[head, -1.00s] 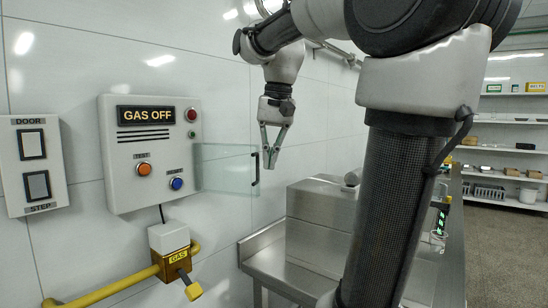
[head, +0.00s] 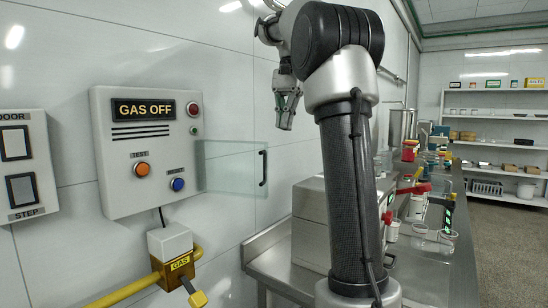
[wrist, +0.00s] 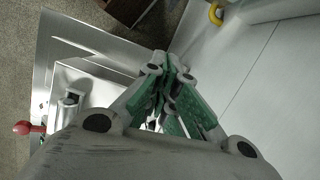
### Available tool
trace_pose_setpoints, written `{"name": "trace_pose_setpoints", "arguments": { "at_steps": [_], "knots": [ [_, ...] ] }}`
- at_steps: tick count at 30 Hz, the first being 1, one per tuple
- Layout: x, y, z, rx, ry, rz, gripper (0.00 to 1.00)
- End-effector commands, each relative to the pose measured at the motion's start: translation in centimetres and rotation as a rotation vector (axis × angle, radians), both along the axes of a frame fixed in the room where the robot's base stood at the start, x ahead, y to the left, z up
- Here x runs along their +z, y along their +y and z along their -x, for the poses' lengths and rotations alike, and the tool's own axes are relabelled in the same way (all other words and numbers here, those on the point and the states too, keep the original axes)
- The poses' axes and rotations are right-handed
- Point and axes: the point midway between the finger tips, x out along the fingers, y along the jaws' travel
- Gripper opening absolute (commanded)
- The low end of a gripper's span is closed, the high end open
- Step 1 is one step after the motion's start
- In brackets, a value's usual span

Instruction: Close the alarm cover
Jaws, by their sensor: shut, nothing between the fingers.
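The alarm cover (head: 232,167) is a clear panel with a dark handle (head: 263,167) on its free right edge. It stands open, swung out to the right of the grey alarm box (head: 118,187). The box carries a lit "GAS OFF" sign, an orange TEST button (head: 142,169) and a blue button (head: 177,184), both uncovered. My gripper (head: 285,127) hangs pointing down, to the right of and above the cover's handle, apart from it in the picture. Its fingers are shut and empty. The wrist view shows the green-padded fingers (wrist: 172,95) together; I cannot make out the cover there.
A steel counter (head: 270,262) with a steel machine stands below the gripper. A yellow gas pipe with a GAS valve (head: 180,265) runs below the box. A door switch panel (head: 22,168) is at left. Shelves stand at far right.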

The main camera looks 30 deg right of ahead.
Motion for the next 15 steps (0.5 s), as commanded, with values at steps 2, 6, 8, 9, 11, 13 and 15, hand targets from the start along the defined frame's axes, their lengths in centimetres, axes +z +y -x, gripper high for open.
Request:
{"name": "trace_pose_setpoints", "arguments": {
  "at_steps": [2,6,8,9,11,13,15],
  "knots": [
    [-1.0,0.3,0.2,0.001,0.001,-0.001,0.0],
    [-3.7,1.0,0.6,0.002,0.002,-0.001,0.0],
    [-5.0,1.2,0.7,0.003,0.004,-0.002,0.0],
    [-5.9,1.4,0.8,0.003,0.003,-0.001,0.0],
    [-7.1,1.7,1.0,0.002,0.002,-0.001,0.0],
    [-8.5,2.0,1.1,0.002,0.002,0.0,0.0],
    [-9.0,2.8,1.5,0.006,-0.002,0.0,0.0]
  ]
}}
